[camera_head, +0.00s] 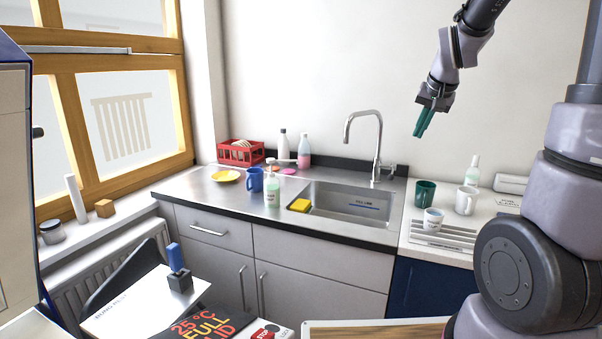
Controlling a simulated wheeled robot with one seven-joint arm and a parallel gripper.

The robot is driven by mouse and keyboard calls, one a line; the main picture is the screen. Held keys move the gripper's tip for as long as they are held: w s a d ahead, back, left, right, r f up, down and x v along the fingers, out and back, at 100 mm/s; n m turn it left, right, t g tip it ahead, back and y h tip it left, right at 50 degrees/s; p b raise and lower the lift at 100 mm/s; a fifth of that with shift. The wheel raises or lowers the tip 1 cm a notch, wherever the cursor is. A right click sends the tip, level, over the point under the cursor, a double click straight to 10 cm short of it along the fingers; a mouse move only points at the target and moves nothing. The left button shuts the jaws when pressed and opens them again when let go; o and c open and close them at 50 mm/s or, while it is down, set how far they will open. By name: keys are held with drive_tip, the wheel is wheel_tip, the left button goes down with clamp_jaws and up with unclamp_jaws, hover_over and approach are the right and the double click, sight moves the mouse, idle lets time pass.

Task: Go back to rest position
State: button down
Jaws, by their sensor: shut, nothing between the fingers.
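My gripper (424,121) hangs in the air at the upper right, in front of the white wall. Its teal fingers point down and lie together, with nothing held between them. It is well above the counter, up and to the right of the tap (378,150). My arm comes in from the top right, and its thick lower links fill the right edge of the view.
Below are a steel sink (345,205), a yellow sponge (299,205), a blue mug (255,180) and a red rack (240,152). A green cup (425,193) and white mug (466,200) stand on the right counter. Air around my gripper is clear.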

drive_tip(key=s+a+r, duration=0.2)
drive_tip(key=s, duration=0.5)
drive_tip(key=s+a+r+n+y, duration=0.1)
drive_tip(key=s+a+r, duration=0.1)
drive_tip(key=s, duration=0.6)
drive_tip(key=s+a+r+t, duration=0.1)
drive_tip(key=s+a+r, duration=0.1)
drive_tip(key=s, duration=0.5)
drive_tip(key=shift+s+a+r+y, duration=0.3)
drive_tip(key=shift+r, duration=0.5)
